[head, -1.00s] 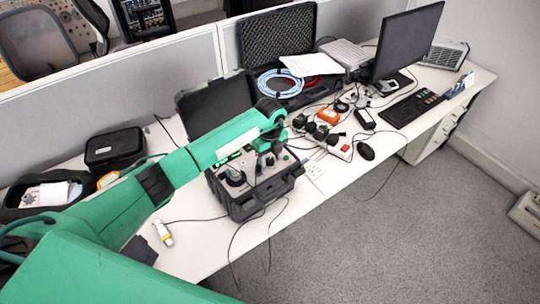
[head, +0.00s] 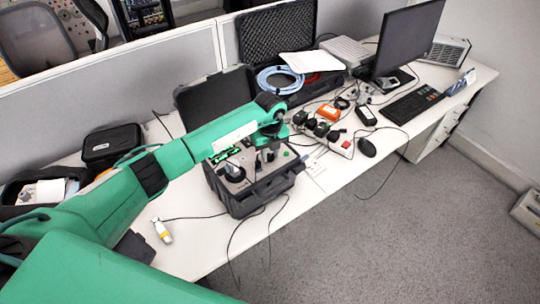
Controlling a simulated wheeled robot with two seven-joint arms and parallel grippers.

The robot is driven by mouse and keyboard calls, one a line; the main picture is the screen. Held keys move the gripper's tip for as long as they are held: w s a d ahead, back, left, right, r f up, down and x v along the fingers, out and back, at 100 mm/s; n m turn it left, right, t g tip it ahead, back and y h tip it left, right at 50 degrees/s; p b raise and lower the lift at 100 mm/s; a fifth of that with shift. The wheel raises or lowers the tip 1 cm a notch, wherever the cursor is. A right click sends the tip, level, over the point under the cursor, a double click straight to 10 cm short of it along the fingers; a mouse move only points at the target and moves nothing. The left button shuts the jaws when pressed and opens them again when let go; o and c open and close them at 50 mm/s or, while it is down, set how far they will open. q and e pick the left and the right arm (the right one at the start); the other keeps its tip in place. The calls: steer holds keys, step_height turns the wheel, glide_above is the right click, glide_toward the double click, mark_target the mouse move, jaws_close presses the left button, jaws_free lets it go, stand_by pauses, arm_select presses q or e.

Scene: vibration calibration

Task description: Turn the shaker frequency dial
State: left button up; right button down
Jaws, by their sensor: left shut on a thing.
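The shaker unit is an open dark grey case (head: 250,200) on the white desk, with its lid (head: 215,100) raised behind it. My left arm reaches in from the left. Its gripper (head: 268,156) points down at the right half of the panel and is shut on a small knob there, which looks like the frequency dial. The fingers hide most of the dial, so its setting cannot be read. My right gripper is not in view.
A yellow-white connector (head: 162,231) lies front left. Cables hang over the desk's front edge. A black pouch (head: 112,146) stands at the left.

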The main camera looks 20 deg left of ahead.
arm_select(q)
steer(key=m+b, duration=0.5)
steer(key=shift+f, duration=0.15)
steer(key=shift+m+b, duration=0.85)
steer(key=shift+m, duration=0.55)
steer(key=shift+r, duration=0.25)
steer(key=o, duration=1)
